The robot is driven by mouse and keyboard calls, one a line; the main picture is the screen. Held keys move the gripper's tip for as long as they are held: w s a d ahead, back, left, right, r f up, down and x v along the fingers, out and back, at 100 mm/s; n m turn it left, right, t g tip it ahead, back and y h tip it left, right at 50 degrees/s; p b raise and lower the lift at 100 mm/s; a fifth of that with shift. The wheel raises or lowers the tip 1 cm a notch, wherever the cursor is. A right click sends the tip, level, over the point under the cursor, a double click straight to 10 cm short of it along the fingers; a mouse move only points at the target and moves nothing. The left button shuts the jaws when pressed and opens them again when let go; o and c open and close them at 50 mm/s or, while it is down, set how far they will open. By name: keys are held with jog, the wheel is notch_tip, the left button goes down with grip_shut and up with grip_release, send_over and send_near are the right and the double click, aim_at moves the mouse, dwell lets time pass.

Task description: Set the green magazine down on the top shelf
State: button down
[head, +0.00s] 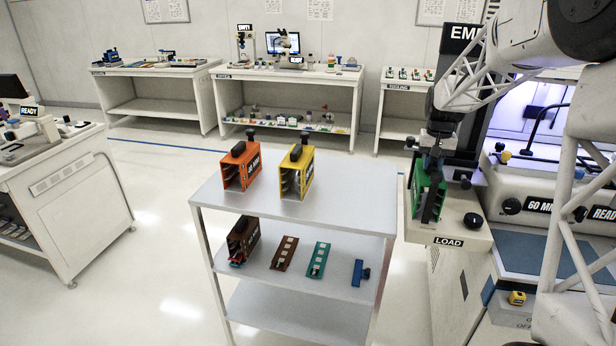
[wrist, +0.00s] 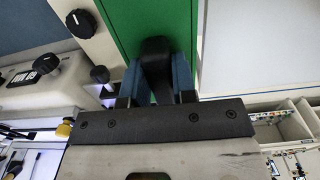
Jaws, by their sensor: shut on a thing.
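The green magazine (head: 421,196) is at the load ledge of the machine at right in the head view. My gripper (head: 432,165) is above it, shut on its black knob. In the wrist view the green magazine (wrist: 170,25) fills the top middle, and the black knob (wrist: 155,62) sits between the fingers of my gripper (wrist: 155,85). I cannot tell whether the magazine touches the ledge. The top shelf (head: 340,190) of the grey cart carries an orange magazine (head: 240,168) and a yellow magazine (head: 297,172), both upright at its back left. Its right part is bare.
The cart's middle shelf (head: 335,285) holds a brown magazine (head: 243,241), two flat strips and a blue piece. The load ledge (head: 450,225), with a black knob (head: 473,221), stands right of the cart. A machine cart (head: 75,190) stands at left.

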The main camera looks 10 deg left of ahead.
jog(key=s+a+r, duration=0.2)
jog(key=s+a, duration=0.5)
jog(key=a, duration=0.1)
jog(key=s+a+r, duration=0.3)
jog(key=s+a, duration=0.4)
jog(key=a, duration=0.1)
jog(key=shift+s+a, duration=0.2)
jog(key=shift+s, duration=0.05)
jog(key=shift+w, duration=0.15)
jog(key=w+a, duration=0.2)
jog(key=w, duration=0.5)
jog(key=w+a+f, duration=0.1)
jog(key=w+a, duration=0.1)
jog(key=w, duration=0.6)
jog(key=shift+a+f, duration=0.25)
jog(key=shift+f, duration=0.05)
jog(key=shift+f, duration=1.9)
jog(key=c, duration=0.9)
grip_release()
